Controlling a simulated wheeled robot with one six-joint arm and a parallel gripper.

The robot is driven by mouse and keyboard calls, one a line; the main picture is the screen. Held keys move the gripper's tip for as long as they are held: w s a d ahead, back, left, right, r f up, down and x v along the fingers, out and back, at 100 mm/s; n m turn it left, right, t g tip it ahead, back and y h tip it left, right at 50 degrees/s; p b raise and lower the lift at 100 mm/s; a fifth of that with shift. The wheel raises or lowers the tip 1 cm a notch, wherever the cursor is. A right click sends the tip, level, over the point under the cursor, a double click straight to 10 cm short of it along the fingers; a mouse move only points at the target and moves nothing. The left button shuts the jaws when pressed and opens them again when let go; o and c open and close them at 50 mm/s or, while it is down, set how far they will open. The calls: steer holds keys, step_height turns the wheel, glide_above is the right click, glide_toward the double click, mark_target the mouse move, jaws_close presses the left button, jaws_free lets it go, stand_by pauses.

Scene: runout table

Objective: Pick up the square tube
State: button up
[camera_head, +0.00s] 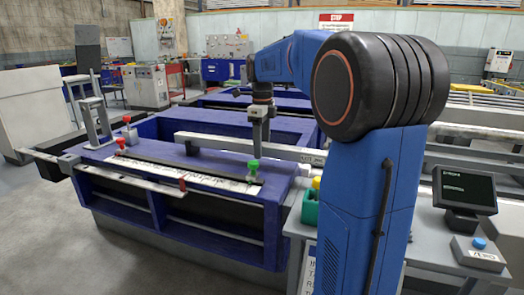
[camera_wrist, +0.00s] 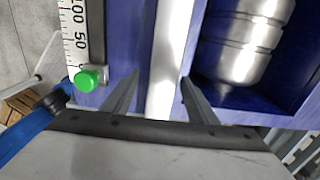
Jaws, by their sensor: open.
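The square tube (camera_head: 225,146) is a long pale grey bar lying across the blue runout table. In the wrist view the tube (camera_wrist: 171,60) runs from the top edge down between my two fingers. My gripper (camera_head: 260,150) points down over the tube, toward its right-hand part. In the wrist view my gripper (camera_wrist: 158,95) is open, with one dark finger on each side of the tube. I cannot tell how far the fingertips reach down beside it. The tube's near part is hidden by the gripper body in the wrist view.
A green knob (camera_head: 253,165) and a ruler strip (camera_head: 195,178) lie along the table's front side; red knobs (camera_head: 121,144) stand at the left. A shiny metal cylinder (camera_wrist: 240,45) lies right of the tube. A monitor (camera_head: 465,190) stands at the right.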

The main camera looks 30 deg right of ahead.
jaws_close()
